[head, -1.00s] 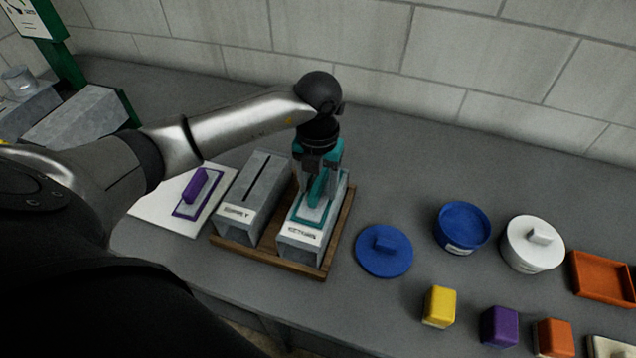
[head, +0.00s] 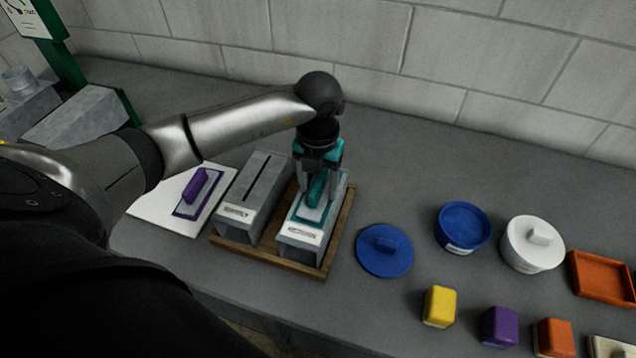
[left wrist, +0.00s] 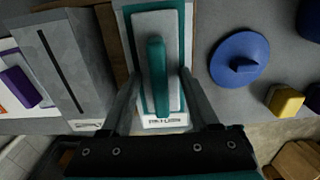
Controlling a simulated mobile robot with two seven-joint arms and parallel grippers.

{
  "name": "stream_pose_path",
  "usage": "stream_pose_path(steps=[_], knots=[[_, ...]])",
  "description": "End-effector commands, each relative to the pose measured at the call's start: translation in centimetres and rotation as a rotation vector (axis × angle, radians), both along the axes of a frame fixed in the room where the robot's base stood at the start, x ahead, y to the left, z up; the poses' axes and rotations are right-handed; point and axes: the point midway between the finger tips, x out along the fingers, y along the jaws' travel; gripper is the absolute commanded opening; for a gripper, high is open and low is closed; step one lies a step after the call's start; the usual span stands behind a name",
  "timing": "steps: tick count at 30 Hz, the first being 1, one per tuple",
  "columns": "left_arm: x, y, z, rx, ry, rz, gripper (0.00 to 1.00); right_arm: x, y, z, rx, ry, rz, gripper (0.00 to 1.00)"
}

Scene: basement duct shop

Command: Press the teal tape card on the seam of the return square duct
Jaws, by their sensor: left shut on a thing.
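The return square duct (head: 299,234) is a grey box lying in a wooden tray, with a label on its near end. The teal tape card (head: 308,214), a pale plate with a teal border and teal grip, lies flat on the duct's top. Its teal grip (left wrist: 157,75) stands upright in the left wrist view. My left gripper (head: 318,190) points down over the card and is shut on its grip, one finger on each side. The card covers the duct's seam, so the seam is hidden. My right gripper is not in view.
The supply duct (head: 246,198), with a dark open slot, lies left in the same tray (head: 328,262). A purple card (head: 197,190) is on a white board farther left. A blue lid (head: 384,250), pots and coloured blocks stand to the right. A block wall is behind.

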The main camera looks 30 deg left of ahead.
Motion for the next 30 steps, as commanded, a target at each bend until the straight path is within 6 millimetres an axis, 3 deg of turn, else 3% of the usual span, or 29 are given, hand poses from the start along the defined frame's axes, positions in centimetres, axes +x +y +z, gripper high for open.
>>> stream_pose_path(steps=[5,30], knots=[[-0.3,0.0,0.5,0.001,0.009,-0.002,0.17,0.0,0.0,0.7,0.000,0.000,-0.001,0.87],[-0.1,0.0,7.6,0.000,0.002,-0.001,0.17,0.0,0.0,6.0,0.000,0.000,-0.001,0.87]])
